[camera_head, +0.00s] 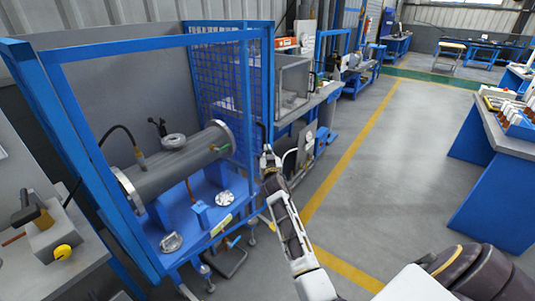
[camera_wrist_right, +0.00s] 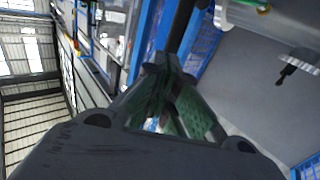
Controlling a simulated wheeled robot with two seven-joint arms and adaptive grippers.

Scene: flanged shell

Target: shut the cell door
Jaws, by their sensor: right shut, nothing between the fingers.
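The cell is a blue frame with a mesh side panel (camera_head: 215,85), around a grey flanged shell (camera_head: 175,165). A blue-framed front (camera_head: 150,41), which looks like the cell door, spans the near side; I cannot tell how far it stands open. A dark upright bar (camera_head: 261,133), like a handle, is near its right edge. My right gripper (camera_head: 267,158) is just below this bar, at the right edge of the cell. In the right wrist view its fingers (camera_wrist_right: 165,68) are shut and empty, close to a dark bar (camera_wrist_right: 182,25); contact is unclear. My left gripper is out of view.
A bench with a grey box (camera_head: 293,85) stands just right of the cell. A grey table with a yellow knob (camera_head: 62,252) is at the lower left. A blue workbench (camera_head: 490,185) stands at the right. The floor (camera_head: 375,170) between is clear, with a yellow line.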

